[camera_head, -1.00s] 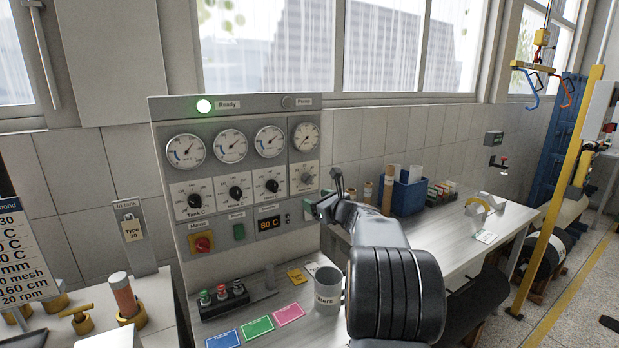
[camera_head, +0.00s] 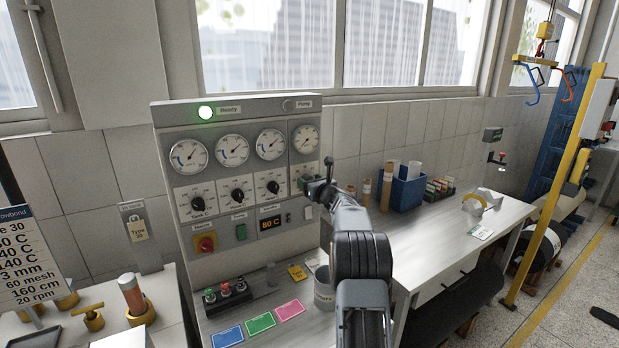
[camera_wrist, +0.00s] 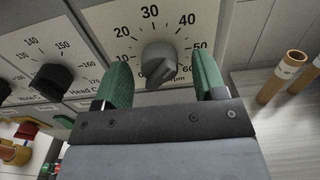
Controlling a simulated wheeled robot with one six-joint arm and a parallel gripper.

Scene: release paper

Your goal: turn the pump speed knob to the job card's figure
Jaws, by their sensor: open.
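The pump speed knob (camera_wrist: 158,62) is grey and sits on a white dial plate (camera_wrist: 150,25) marked in tens up to 60 rpm. In the wrist view it lies between the two green fingers of my gripper (camera_wrist: 162,82). The fingers are apart on either side of it, with gaps showing. The knob's exact setting is hard to read. In the head view my gripper (camera_head: 312,186) is at the rightmost dial and hides most of that knob. The job card (camera_head: 35,258) stands at the left edge, its bottom line reading 20 rpm.
Black tank and head knobs (camera_head: 238,195) sit close left of the pump dial. Below are a red switch (camera_head: 205,243) and an 80 C display (camera_head: 270,224). A mug (camera_head: 323,288) stands under my arm. Cardboard tubes (camera_head: 366,192) stand to the right.

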